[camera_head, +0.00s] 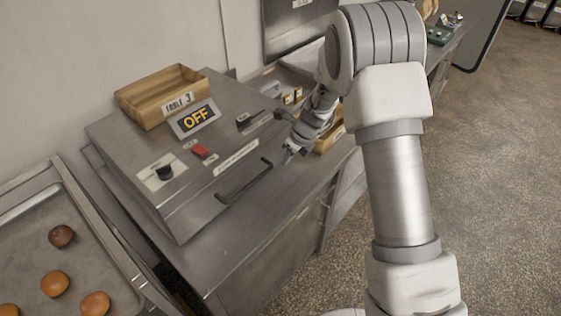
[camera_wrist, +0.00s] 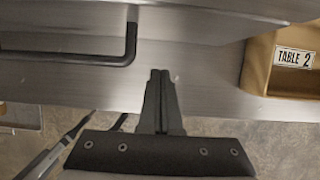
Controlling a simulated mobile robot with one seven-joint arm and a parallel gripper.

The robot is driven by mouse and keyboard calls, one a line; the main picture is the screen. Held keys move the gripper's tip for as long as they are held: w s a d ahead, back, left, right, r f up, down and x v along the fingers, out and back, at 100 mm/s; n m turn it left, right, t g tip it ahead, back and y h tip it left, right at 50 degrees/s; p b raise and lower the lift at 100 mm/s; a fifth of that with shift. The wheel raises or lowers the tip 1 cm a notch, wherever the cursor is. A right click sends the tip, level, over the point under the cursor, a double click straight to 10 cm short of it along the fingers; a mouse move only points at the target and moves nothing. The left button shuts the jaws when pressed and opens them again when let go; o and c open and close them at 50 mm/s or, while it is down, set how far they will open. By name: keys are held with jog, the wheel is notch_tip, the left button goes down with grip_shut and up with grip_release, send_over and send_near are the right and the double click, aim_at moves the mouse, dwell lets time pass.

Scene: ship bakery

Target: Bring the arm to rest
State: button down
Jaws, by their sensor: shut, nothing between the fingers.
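My gripper (camera_wrist: 160,75) is shut with nothing between its fingers. In the head view my gripper (camera_head: 290,153) is just right of the black bar handle (camera_head: 246,182) on the front of a steel machine. In the wrist view the same handle (camera_wrist: 75,57) lies to the upper left of the fingertips, apart from them. My arm reaches forward from the lower right and is bent at the elbow.
The steel machine bears an OFF sign (camera_head: 197,119) and a wooden box labelled TABLE 3 (camera_head: 150,97). A box labelled TABLE 2 (camera_wrist: 262,62) stands right of my gripper. A tray (camera_head: 80,262) with several buns is at left. Open floor (camera_head: 500,190) lies at right.

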jog(key=v, duration=0.8)
